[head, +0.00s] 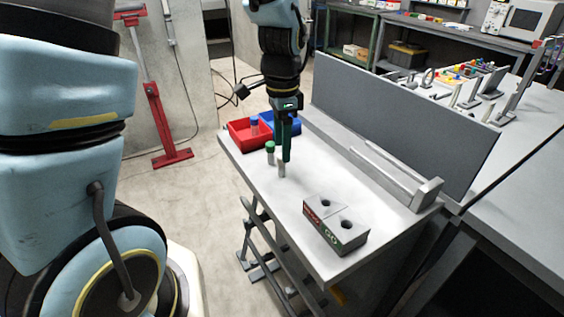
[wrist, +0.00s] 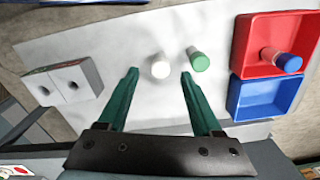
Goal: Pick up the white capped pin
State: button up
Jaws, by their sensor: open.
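The white capped pin (head: 281,171) stands upright on the bench. In the wrist view its round white cap (wrist: 160,66) shows midway across the gap between my fingertips, just past their ends. My gripper (head: 287,156) points down close to the pin; in the wrist view its two green fingers (wrist: 160,74) are spread and empty. The remaining height between fingertips and cap is hard to judge. A green capped pin (head: 270,153) stands close by; in the wrist view it (wrist: 198,60) is just beyond the right fingertip.
A red tray (head: 235,131) holds a blue capped pin (head: 254,127), with a blue tray (wrist: 262,98) beside it. A grey block (head: 347,238) with two holes, marked GO, sits at the bench's near end. A long grey fixture (head: 385,178) and upright panel (head: 390,115) line the right side.

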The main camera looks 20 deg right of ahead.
aim_at(282, 166)
jog(key=shift+f+p, duration=0.55)
jog(key=shift+f, duration=1.5)
grip_shut()
